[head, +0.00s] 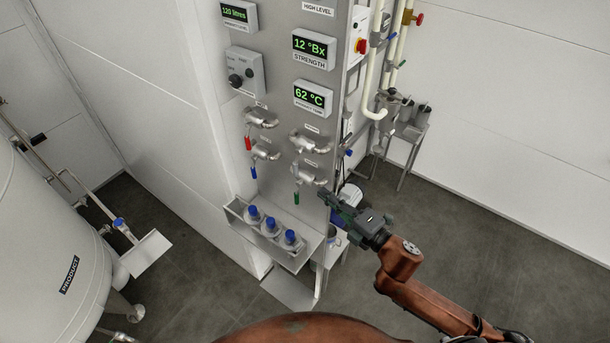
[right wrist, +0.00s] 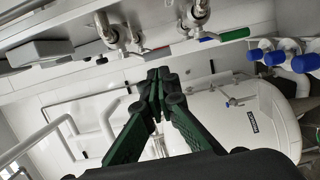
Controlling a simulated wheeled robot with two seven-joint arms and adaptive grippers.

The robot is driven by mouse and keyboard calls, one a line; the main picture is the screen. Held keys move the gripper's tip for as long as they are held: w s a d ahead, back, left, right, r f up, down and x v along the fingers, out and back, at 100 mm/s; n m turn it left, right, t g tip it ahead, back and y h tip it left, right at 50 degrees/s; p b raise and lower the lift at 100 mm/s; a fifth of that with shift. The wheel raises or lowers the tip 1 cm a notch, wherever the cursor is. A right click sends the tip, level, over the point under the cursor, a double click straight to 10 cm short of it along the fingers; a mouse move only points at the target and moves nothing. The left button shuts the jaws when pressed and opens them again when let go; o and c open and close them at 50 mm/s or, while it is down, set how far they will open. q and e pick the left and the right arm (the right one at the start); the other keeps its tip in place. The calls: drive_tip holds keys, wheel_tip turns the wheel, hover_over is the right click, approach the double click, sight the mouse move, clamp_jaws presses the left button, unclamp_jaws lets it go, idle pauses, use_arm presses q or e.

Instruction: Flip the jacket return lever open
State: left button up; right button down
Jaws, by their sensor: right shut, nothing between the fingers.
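Several metal valves are on the grey panel (head: 279,85), with small labels that I cannot read, so I cannot tell which one is the jacket return. The levers I make out are a red one (head: 248,142), a blue one (head: 253,172) and a green one (head: 296,197), all hanging down. My right gripper (head: 322,193) is shut and empty, just right of the green lever, apparently apart from it. In the right wrist view its closed fingertips (right wrist: 158,82) are below the valves, with the green lever (right wrist: 235,35) to their upper right. My left gripper is out of view.
A white tank (head: 50,250) stands at the left. Pipes (head: 373,75) and a small metal stand (head: 411,135) are right of the panel. Dark floor is clear at the right.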

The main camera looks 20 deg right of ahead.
sight(297, 173)
drive_tip(key=p+x, duration=0.2)
drive_tip(key=x, duration=0.5)
drive_tip(key=shift+w+a+r, duration=0.15)
drive_tip(key=shift+w, duration=0.25)
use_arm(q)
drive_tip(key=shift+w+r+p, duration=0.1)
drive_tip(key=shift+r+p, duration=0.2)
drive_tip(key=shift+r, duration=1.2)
use_arm(e)
drive_tip(key=shift+w+a, duration=0.3)
drive_tip(key=shift+w, duration=0.35)
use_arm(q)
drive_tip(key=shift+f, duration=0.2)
